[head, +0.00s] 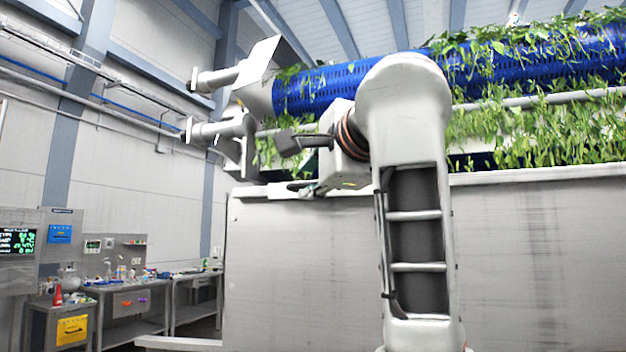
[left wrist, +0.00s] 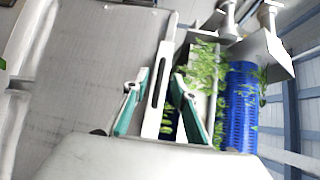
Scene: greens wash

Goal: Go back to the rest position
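My left gripper (head: 287,165) is at the left end of the metal wash tank (head: 300,260), close to its top rim. My pale arm rises in front of the tank and bends left at the top. The left wrist view shows the gripper (left wrist: 160,80) with its two teal-lined fingers apart and nothing held between them. The tank's rim (left wrist: 160,95) shows between and beyond the fingers; whether they touch it I cannot tell. My right gripper is in neither view.
A blue perforated drum (head: 340,88) draped with leafy greens (head: 560,130) lies above the tank. Pale metal fittings (head: 225,128) stick out at its left end. A workbench (head: 130,285) with small items stands at the far left wall. Open space lies left of the tank.

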